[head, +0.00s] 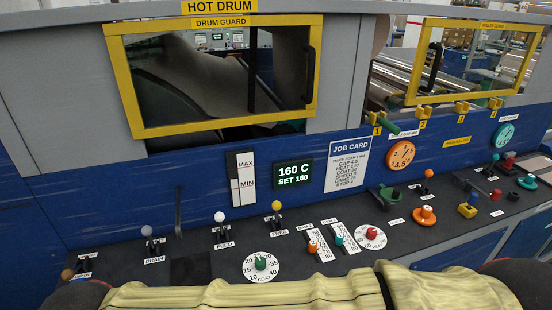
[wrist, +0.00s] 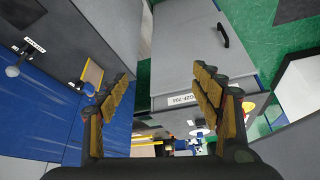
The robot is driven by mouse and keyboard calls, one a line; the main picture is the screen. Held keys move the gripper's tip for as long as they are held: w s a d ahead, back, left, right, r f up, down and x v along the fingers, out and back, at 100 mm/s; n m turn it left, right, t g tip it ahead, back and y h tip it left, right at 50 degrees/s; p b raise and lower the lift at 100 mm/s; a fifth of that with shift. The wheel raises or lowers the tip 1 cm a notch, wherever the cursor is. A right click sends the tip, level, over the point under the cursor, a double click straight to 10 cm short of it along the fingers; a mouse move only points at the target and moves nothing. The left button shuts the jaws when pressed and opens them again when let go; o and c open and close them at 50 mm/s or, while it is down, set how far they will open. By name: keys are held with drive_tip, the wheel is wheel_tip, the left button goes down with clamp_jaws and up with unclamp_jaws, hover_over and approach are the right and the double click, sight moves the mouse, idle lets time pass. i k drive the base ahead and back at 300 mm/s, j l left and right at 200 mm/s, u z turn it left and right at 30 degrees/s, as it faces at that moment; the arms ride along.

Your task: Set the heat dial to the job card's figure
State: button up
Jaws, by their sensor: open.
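The heat dial (head: 372,232) is a white round scale with a red knob, lying on the dark console shelf right of centre in the head view. Its pointer setting is too small to read surely. The job card (head: 349,163) is on the blue panel above it; its heat figure is too small to read surely. The display (head: 293,174) beside the card reads 160 C, SET 160. My gripper (wrist: 163,80) shows in the wrist view, its two padded fingers wide apart with nothing between them. It is away from the console dials and does not show in the head view.
A coat dial (head: 262,265) with a green knob, sliders (head: 338,240) and several levers (head: 219,217) crowd the shelf near the heat dial. An orange gauge (head: 400,155) is on the panel. The yellow-framed drum guard (head: 215,70) is above. In the wrist view, a grey cabinet (wrist: 185,50) stands on green floor.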

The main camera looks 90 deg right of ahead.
sight(371, 233)
drive_tip(key=k+z, duration=0.1)
drive_tip(key=z, duration=0.35)
drive_tip(key=k+l+z, duration=0.1)
drive_tip(key=z, duration=0.4)
drive_tip(key=k+l+z, duration=0.1)
drive_tip(key=z, duration=0.35)
drive_tip(key=k+l+z, duration=0.1)
drive_tip(key=z, duration=0.4)
drive_tip(key=l+z, duration=0.25)
drive_tip(key=z, duration=0.2)
drive_tip(key=j+z, duration=0.1)
drive_tip(key=z, duration=0.3)
drive_tip(key=j+z, duration=0.1)
drive_tip(key=z, duration=0.25)
drive_tip(key=i+j+z, duration=0.1)
drive_tip(key=z, duration=0.3)
drive_tip(key=j+z, duration=0.1)
drive_tip(key=z, duration=0.25)
